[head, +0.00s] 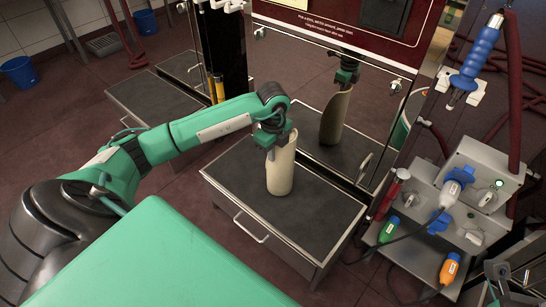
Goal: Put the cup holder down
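The cup holder (281,172) is a beige upright cylinder with a slanted, cut-away top. My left gripper (273,139) is at its upper rim, with its fingers closed on the wall of the rim. The cup holder's base is at or just above the dark top of a metal drawer unit (240,180). I cannot tell whether it touches.
A mirrored cabinet front (310,95) behind the unit reflects the holder and gripper. A grey machine (483,165) with coloured plugs and a blue-handled tool (480,52) stand at right. A blue bucket (19,72) is far left. The unit's top is otherwise clear.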

